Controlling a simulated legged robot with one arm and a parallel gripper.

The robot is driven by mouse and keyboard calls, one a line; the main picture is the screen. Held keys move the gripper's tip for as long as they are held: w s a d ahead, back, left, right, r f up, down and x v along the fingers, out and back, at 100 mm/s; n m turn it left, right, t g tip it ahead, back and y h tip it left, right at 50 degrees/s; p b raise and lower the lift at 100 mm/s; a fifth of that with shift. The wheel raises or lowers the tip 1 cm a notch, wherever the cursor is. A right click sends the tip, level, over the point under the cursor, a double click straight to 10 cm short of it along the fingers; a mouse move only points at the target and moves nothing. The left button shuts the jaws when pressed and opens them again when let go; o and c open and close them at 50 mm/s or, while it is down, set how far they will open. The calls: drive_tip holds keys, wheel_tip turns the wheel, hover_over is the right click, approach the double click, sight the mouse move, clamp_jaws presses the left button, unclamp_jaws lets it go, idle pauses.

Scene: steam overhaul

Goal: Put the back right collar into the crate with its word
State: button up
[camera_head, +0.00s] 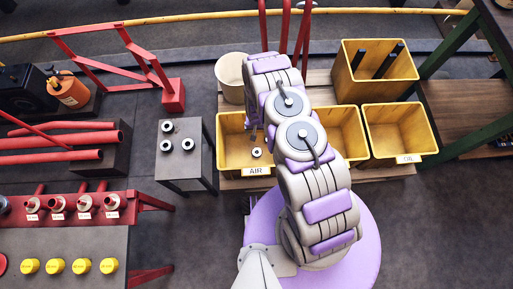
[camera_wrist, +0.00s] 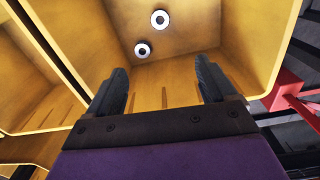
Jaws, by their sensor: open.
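The table's back right spot is bare. The yellow crate marked AIR (camera_head: 231,122) holds a collar (camera_head: 256,152) on its floor. In the wrist view, two collars lie in a yellow crate, one (camera_wrist: 160,19) beyond the other (camera_wrist: 142,48). My gripper (camera_wrist: 162,66) is open and empty, pointing into that crate, apart from both collars. In the head view my arm mostly hides it.
The middle crate (camera_head: 352,137) is partly hidden by my arm; its word is not visible. The right crate (camera_head: 397,132) has a small, hard-to-read label. A taller crate (camera_head: 350,84) with dark bars and a pale bucket (camera_head: 231,72) stand behind. A red frame (camera_head: 172,96) stands left.

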wheel_tip(320, 180, up, 17)
drive_tip(key=p, duration=0.4)
drive_tip(key=shift+p, duration=0.4)
